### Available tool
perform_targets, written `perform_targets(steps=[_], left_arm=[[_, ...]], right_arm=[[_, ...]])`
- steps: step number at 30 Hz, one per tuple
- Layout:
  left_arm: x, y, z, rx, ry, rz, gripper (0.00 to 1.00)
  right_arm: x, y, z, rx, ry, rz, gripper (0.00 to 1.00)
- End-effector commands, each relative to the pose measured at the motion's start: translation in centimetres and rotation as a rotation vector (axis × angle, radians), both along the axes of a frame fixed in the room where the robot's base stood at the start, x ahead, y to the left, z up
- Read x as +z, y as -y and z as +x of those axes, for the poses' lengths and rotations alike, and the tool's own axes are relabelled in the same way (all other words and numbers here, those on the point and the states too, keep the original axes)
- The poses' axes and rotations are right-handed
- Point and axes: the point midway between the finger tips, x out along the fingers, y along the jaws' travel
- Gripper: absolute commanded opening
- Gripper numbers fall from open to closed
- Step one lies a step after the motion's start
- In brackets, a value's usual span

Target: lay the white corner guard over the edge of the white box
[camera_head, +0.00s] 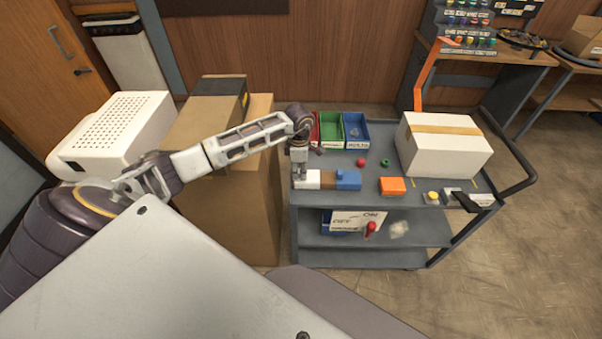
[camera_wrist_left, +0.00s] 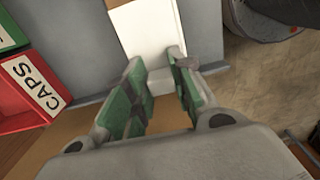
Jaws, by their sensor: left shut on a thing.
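The white box (camera_head: 440,152) with a tan tape strip stands on the right part of the grey cart top. My left gripper (camera_head: 298,172) points down at the cart's left edge, well left of the box. Its green-padded fingers (camera_wrist_left: 160,88) are shut on a white piece (camera_wrist_left: 152,42), which seems to be the white corner guard (camera_head: 312,180). The piece lies level with the cart top, beside a brown part and a blue block (camera_head: 347,180). The fingers hide part of it, so its full shape is unclear. My right gripper is out of view.
Red, green and blue bins (camera_head: 331,130) stand at the cart's back left. An orange block (camera_head: 392,186), a yellow knob (camera_head: 432,197) and small red and green pieces lie between gripper and box. A tall cardboard box (camera_head: 262,200) stands left of the cart.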

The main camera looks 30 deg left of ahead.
Motion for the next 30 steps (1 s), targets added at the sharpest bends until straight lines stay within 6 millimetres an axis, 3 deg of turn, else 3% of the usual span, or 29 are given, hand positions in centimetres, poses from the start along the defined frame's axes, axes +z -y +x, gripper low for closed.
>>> perform_targets(steps=[8,21,30], left_arm=[[2.4,0.0,0.1,-0.001,0.003,0.001,0.08],[8.5,0.0,0.1,0.000,0.002,0.000,0.08],[9.8,0.0,0.0,0.000,0.001,0.001,0.08]], right_arm=[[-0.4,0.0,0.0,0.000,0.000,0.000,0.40],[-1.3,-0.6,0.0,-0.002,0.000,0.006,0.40],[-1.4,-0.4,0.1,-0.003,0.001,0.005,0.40]])
